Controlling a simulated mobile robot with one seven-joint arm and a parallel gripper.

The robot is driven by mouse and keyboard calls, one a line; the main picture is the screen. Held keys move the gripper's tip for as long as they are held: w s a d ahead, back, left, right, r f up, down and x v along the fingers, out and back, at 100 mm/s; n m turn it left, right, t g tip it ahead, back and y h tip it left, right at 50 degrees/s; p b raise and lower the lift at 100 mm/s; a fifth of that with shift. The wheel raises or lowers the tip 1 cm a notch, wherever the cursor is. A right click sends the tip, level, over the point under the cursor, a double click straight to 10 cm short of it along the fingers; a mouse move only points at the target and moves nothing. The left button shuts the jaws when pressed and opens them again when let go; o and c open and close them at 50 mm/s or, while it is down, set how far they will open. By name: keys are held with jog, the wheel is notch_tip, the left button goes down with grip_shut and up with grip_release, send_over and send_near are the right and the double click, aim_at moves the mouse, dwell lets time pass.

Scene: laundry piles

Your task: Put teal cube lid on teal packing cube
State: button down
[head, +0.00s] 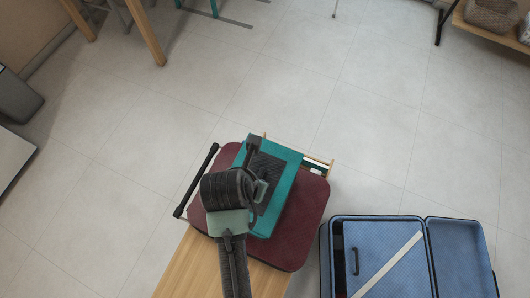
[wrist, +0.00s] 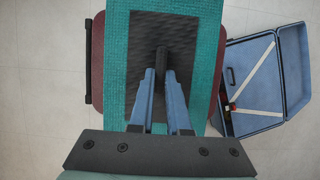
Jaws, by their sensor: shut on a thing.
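The teal cube lid (wrist: 118,60) is a flat teal rectangle with a dark mesh panel. It fills the upper middle of the wrist view. My gripper (wrist: 162,74) is shut on the lid's dark upright grip at the mesh panel. In the head view the teal lid (head: 287,160) shows over a maroon padded surface, partly behind my gripper (head: 258,186) and arm. I cannot make out the teal packing cube apart from the lid. I cannot tell whether the lid touches anything below it.
The maroon surface (head: 310,215) has rounded corners and a black bar (head: 196,180) on its left. A wooden top (head: 190,265) lies in front. A light-edged item (head: 319,168) sticks out right of the lid. An open blue suitcase (head: 392,240) stands right.

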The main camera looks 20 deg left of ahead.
notch_tip(320, 180, down, 10)
jog(key=b, duration=0.1)
jog(key=shift+b, duration=0.4)
jog(key=shift+f, duration=0.55)
jog(key=c, duration=0.9)
grip_release()
jog(key=shift+r, duration=0.1)
jog(key=p+v, duration=0.2)
jog(key=v, duration=1.1)
jog(key=shift+w, duration=0.15)
